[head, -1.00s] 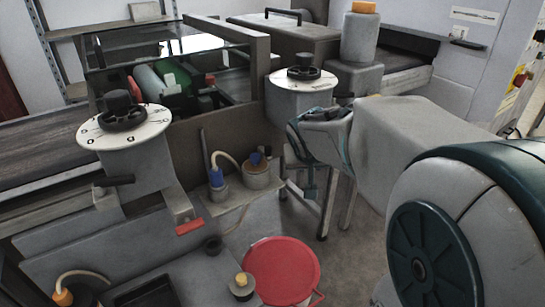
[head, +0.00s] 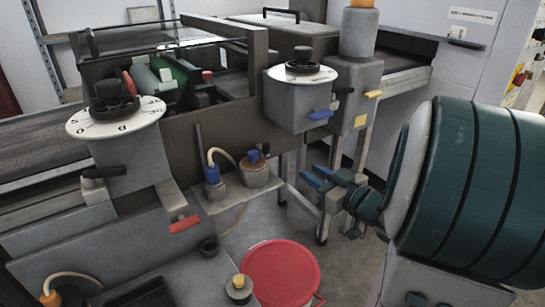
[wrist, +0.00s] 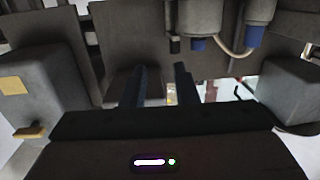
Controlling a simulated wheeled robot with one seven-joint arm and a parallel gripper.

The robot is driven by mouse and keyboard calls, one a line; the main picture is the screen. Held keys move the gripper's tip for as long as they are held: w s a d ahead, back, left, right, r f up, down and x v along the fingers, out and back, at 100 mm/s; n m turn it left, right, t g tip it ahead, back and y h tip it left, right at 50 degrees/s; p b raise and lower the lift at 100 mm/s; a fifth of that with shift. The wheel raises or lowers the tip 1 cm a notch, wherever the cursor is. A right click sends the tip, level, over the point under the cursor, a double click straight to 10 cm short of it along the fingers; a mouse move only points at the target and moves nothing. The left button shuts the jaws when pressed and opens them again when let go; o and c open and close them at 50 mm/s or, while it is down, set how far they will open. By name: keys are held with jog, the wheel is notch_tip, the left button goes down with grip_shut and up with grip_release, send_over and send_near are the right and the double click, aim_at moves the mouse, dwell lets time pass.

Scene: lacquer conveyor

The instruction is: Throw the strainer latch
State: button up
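No part is plainly marked as the strainer latch; I cannot tell which handle it is. The left dial housing (head: 125,150) has a black lever (head: 102,172), with a red handle (head: 185,224) below. My gripper (head: 314,177) is open and empty, below and apart from the blue handle. In the wrist view, its two fingers (wrist: 160,70) are apart with nothing between them.
Two capped canisters (head: 214,193) with a hose stand on a small shelf left of my gripper. A red round lid (head: 280,274) is low in front. Machine legs (head: 328,216) stand close by my fingers.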

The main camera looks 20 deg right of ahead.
aim_at(269, 151)
jog(key=shift+n+y, duration=0.3)
jog(key=shift+y, duration=0.4)
jog(key=p+x, duration=0.1)
jog(key=x, duration=0.3)
jog(key=a+p+x, duration=0.1)
jog(key=x, duration=0.3)
jog(key=p+x, duration=0.1)
jog(key=x, duration=0.4)
jog(key=shift+s+a+r, duration=0.15)
jog(key=shift+s+r, duration=0.1)
jog(key=shift+s, duration=0.15)
grip_shut()
